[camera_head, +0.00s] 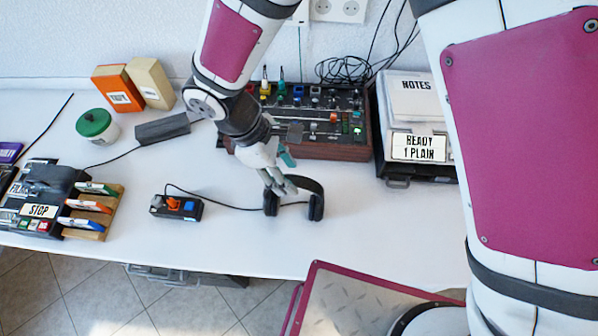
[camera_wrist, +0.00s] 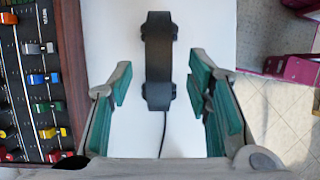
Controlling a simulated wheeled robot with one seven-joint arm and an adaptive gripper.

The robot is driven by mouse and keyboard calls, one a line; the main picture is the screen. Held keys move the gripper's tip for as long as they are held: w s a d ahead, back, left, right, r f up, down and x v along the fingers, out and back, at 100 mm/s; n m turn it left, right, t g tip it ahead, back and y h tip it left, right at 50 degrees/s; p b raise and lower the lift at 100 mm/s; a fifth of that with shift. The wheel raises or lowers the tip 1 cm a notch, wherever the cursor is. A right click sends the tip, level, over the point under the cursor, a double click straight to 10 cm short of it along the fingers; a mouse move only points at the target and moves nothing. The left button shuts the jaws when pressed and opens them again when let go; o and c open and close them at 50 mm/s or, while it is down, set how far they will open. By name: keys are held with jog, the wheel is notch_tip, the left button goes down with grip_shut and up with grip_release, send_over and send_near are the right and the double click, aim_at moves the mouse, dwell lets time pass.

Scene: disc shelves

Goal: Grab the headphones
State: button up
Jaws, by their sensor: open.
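The black headphones (camera_head: 316,203) stand on the white table near its front edge, with the band up and the ear cups down. My gripper (camera_head: 283,172) is just above and behind the headphones in the head view, partly covering the band. In the wrist view the gripper (camera_wrist: 160,95) is open, with green-padded fingers on both sides. The headband (camera_wrist: 158,50) lies between and ahead of the fingers, with a visible gap on each side. Nothing is held.
A mixer with coloured knobs (camera_head: 318,148) stands close behind my gripper. A black tray unit with a notes stack (camera_head: 418,97) is at the right. A wooden rack (camera_head: 112,198) and a green-lidded jar (camera_head: 97,126) are at the left. The table right of the headphones is clear.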

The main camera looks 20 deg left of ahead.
aim_at(292, 180)
jog(key=shift+x, duration=1.85)
grip_shut()
jog(key=shift+r, duration=0.15)
